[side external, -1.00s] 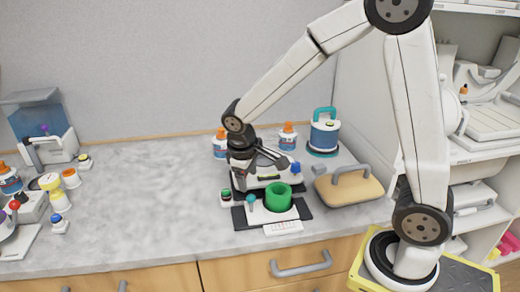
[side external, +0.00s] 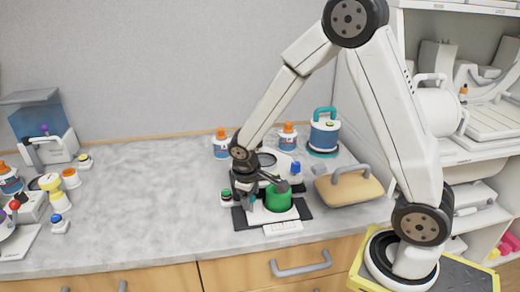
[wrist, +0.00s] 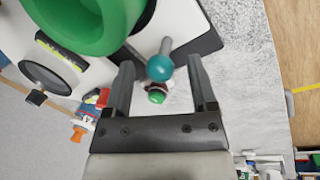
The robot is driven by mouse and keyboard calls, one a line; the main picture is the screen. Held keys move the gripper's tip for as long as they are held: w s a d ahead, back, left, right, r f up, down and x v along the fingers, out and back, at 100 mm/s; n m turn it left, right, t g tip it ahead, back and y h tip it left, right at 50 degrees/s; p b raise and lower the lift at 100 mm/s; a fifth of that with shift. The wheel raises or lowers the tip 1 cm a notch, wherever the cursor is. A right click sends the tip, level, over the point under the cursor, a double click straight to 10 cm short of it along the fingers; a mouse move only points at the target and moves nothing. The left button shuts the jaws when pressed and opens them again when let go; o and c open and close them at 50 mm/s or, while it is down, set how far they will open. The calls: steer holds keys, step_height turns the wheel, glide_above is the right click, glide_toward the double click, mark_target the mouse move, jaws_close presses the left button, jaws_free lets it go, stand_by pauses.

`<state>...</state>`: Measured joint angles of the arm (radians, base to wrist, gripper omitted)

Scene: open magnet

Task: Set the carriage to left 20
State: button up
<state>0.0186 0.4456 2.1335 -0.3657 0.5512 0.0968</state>
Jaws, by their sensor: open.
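The open magnet shows in the side view as a white unit on a dark base (side external: 304,211), with a green ring (side external: 279,201) and a white marked strip (side external: 283,227) at its front. The strip's marks are too small to read. In the wrist view the green ring (wrist: 88,22) fills the upper left. A stalk with a teal ball knob (wrist: 160,68) stands between the fingertips of my open gripper (wrist: 160,62), with a gap on both sides. In the side view my gripper (side external: 247,195) is low at the ring's left and mostly covers the knob.
A green-topped button (wrist: 157,97) lies beyond the knob in the wrist view. Orange-capped bottles (side external: 221,144) and a teal-handled canister (side external: 324,134) stand behind. A tan block with a grey handle (side external: 348,188) is to the right.

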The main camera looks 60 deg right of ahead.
jaws_close()
stand_by(1.4)
